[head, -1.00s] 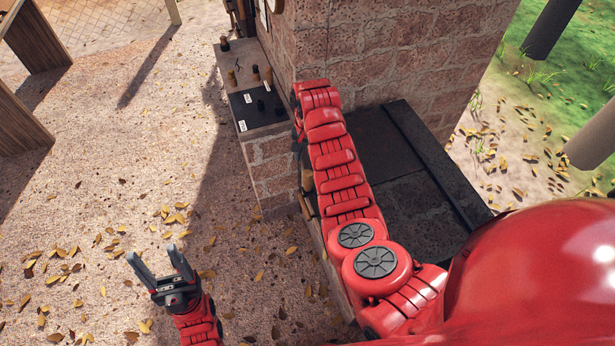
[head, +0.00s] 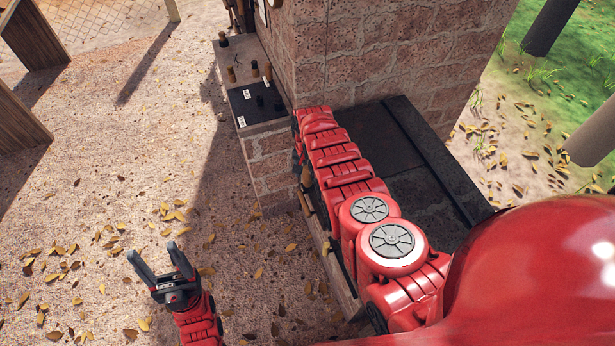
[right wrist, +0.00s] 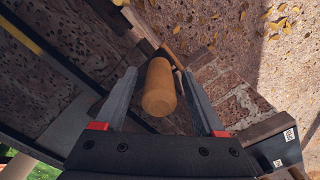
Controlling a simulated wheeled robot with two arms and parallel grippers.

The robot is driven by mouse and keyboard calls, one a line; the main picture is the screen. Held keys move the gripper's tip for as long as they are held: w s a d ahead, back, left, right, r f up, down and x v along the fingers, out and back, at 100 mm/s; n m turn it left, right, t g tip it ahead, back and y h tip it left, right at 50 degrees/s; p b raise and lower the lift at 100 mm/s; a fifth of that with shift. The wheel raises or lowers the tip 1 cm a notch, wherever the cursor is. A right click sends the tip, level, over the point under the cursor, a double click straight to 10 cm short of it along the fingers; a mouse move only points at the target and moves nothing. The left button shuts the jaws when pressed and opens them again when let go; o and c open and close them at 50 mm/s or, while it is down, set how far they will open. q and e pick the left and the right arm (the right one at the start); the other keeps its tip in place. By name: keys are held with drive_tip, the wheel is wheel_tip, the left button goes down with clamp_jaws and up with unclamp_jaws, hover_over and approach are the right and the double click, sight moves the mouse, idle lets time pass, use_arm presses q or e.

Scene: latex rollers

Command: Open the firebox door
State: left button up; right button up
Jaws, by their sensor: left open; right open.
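A round wooden handle (right wrist: 160,88) lies between the two fingers of my right gripper (right wrist: 158,76) in the right wrist view. The fingers are apart, one on each side of the wood; I cannot tell whether either touches it. The firebox door itself cannot be made out clearly; the handle's mounting is hidden. In the head view my right arm reaches along the near side of the brick stove (head: 375,60), and its gripper is hidden by the arm. My left gripper (head: 156,250) is open and empty above the gravel, left of the stove.
A side counter (head: 262,142) with dark plates and several small brown and black pieces adjoins the stove. A dark flat top (head: 385,140) lies right of my arm. Leaf-strewn gravel (head: 90,200) is open at the left. Wooden panels stand far left.

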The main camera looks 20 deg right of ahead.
drive_tip(key=shift+s, duration=0.1)
clamp_jaws()
idle(0.3)
idle(1.0)
